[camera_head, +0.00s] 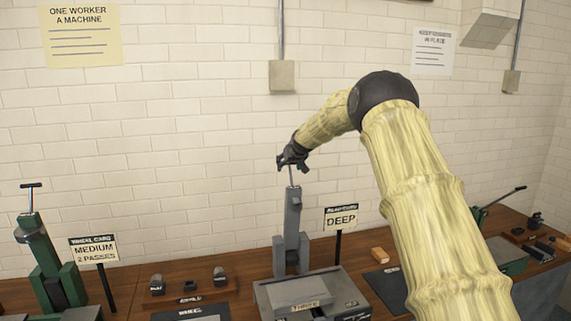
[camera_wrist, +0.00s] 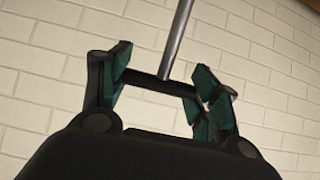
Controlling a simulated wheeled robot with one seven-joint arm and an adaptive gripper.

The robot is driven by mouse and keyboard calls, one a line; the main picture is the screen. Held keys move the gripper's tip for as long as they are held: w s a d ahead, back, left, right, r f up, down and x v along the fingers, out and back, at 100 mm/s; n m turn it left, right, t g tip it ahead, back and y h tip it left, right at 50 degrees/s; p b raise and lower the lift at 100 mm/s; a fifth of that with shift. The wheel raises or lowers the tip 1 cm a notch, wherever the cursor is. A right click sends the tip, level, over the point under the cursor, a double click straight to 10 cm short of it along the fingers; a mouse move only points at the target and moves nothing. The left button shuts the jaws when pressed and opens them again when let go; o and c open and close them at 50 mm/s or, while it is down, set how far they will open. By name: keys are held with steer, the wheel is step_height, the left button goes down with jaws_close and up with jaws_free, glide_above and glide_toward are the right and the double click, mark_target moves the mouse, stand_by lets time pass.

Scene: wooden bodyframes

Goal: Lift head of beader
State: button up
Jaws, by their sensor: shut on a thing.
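A grey machine (camera_head: 292,228) with a tall upright column stands on the bench at the middle of the head view; I take it as the beader, by the small-lettered sign reading "DEEP" (camera_head: 341,218) beside it. A thin metal rod rises from its top. My gripper (camera_head: 292,158) is at the top of that rod, well above the bench. In the wrist view my gripper (camera_wrist: 165,82) is shut on the dark crossbar (camera_wrist: 150,83) of a T-handle, its teal-padded fingers at the bar's two ends. The steel rod (camera_wrist: 177,38) runs away from the bar.
A green machine (camera_head: 50,262) with its own T-handle stands at the left, beside a "MEDIUM 2 PASSES" sign (camera_head: 93,250). Small dark parts sit on a wooden rack (camera_head: 188,290). A wooden block (camera_head: 380,255) lies right of the grey machine. A white brick wall (camera_head: 200,130) closes the back.

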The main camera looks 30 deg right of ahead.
steer(key=shift+w+d+r, duration=0.1)
steer(key=shift+r, duration=0.15)
steer(key=o, duration=1.2)
steer(key=shift+o, duration=1.3)
steer(key=shift+w+f, duration=0.15)
steer(key=shift+f, duration=0.1)
steer(key=v, duration=1.2)
steer(key=shift+d, duration=0.15)
